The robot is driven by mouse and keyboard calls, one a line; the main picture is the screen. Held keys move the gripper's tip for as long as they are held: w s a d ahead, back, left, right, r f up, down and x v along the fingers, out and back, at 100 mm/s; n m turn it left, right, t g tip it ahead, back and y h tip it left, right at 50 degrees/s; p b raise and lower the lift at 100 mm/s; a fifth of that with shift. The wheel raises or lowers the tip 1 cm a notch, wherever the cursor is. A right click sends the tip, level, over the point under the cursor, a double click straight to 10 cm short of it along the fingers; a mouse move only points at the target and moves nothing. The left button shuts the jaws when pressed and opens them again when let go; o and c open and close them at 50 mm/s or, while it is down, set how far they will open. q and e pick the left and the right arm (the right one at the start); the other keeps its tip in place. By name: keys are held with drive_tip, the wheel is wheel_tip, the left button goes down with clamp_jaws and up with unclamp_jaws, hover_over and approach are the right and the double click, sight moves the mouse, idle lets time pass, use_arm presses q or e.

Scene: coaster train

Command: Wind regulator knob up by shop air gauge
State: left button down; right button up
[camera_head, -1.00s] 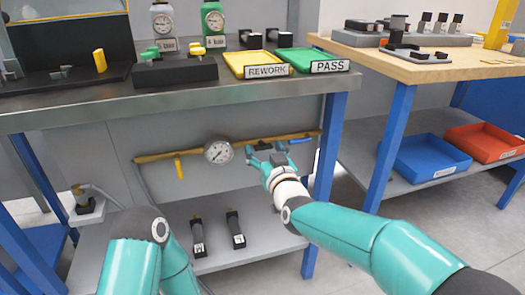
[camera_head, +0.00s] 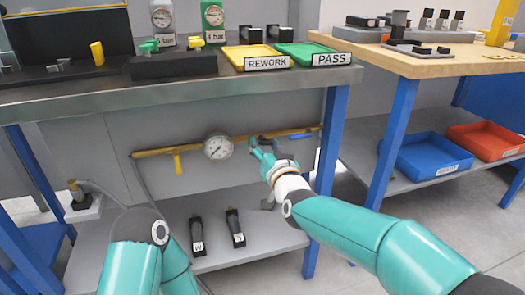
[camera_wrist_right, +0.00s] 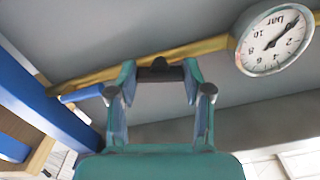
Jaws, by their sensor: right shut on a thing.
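The shop air gauge (camera_head: 218,147) is a round white dial on the yellow pipe under the bench. It also shows at the upper right of the right wrist view (camera_wrist_right: 274,40), upside down, and I cannot read its value surely. The dark regulator knob (camera_wrist_right: 160,70) is on the pipe to the gauge's right in the head view. My right gripper (camera_wrist_right: 160,76) has a finger on each side of the knob and is shut on it. In the head view, my right gripper (camera_head: 264,146) largely hides the knob. My left gripper is out of view; only its arm shows.
The yellow pipe (camera_head: 190,148) has a yellow handle (camera_head: 177,164) left of the gauge and a blue handle (camera_head: 300,136) at right. The bench top (camera_head: 110,93) overhangs the pipe. Black blocks (camera_head: 235,228) stand on the lower shelf. A blue leg (camera_head: 332,140) stands right of my right gripper.

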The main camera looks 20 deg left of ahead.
drive_tip(key=shift+s+f+m+b, duration=0.1)
drive_tip(key=shift+f+m+b, duration=0.3)
drive_tip(key=shift+m, duration=0.6)
drive_tip(key=shift+r+m+b, duration=0.1)
drive_tip(key=shift+m+b, duration=0.25)
drive_tip(key=shift+m, duration=0.55)
drive_tip(key=m, duration=0.3)
drive_tip(key=shift+m, duration=0.3)
drive_tip(key=m, duration=1.2)
drive_tip(key=o, duration=1.2)
drive_tip(key=shift+c, duration=0.2)
drive_tip(key=shift+r, duration=0.1)
